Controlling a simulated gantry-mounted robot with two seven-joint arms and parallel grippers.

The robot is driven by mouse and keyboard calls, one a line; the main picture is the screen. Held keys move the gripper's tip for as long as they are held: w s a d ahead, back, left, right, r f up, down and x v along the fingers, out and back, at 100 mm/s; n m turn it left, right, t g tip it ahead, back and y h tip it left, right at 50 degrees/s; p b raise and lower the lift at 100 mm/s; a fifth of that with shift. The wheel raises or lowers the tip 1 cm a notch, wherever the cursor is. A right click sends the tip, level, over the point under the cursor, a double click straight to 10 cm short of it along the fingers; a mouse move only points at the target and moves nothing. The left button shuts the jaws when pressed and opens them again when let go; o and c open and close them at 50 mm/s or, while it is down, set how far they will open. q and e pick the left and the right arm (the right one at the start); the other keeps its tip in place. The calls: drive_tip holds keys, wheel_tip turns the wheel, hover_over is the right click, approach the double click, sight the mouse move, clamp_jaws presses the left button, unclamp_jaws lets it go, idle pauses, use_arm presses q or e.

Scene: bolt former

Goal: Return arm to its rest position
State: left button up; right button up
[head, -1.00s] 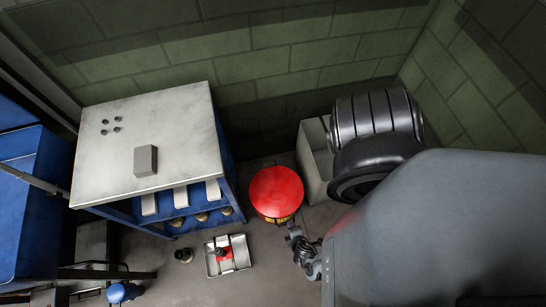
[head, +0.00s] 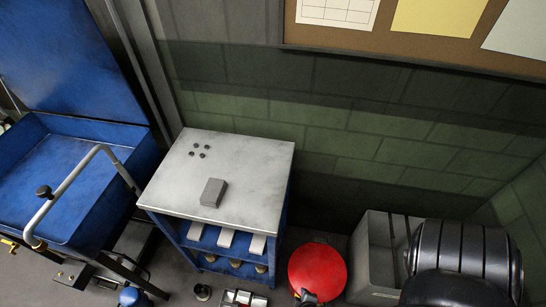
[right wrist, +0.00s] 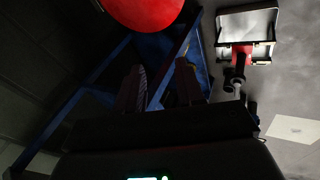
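My right gripper's fingers (right wrist: 161,90) show in the right wrist view, dark and spread apart, with nothing seen between them. A dark part of my right arm shows at the bottom edge of the head view, in front of the red round lid (head: 318,268). The red lid also shows at the top of the right wrist view (right wrist: 143,8). A metal tray (right wrist: 247,22) with a red part (right wrist: 242,52) and a dark knobbed piece lies on the floor in the right wrist view. My left gripper is not in view.
A blue-framed table with a pale top (head: 244,155) carries a grey block (head: 213,192) and several small dark pieces. A blue bin (head: 62,180) with a bent handle stands left. A grey bin (head: 372,255) and a ribbed black drum (head: 465,255) stand right.

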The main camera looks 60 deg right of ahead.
drive_tip(key=w+a+r+t+y, duration=0.1)
drive_tip(key=w+r+y, duration=0.1)
drive_tip(key=w+r, duration=0.55)
drive_tip(key=w+a+r+t+y, duration=0.15)
drive_tip(key=w+r, duration=0.35)
drive_tip(key=r, duration=0.5)
wheel_tip(320, 180, up, 50)
drive_tip(key=s+a+g+y+p, duration=0.2)
drive_tip(key=a+p, duration=0.1)
drive_tip(key=p, duration=3.2)
drive_tip(key=shift+s, duration=0.25)
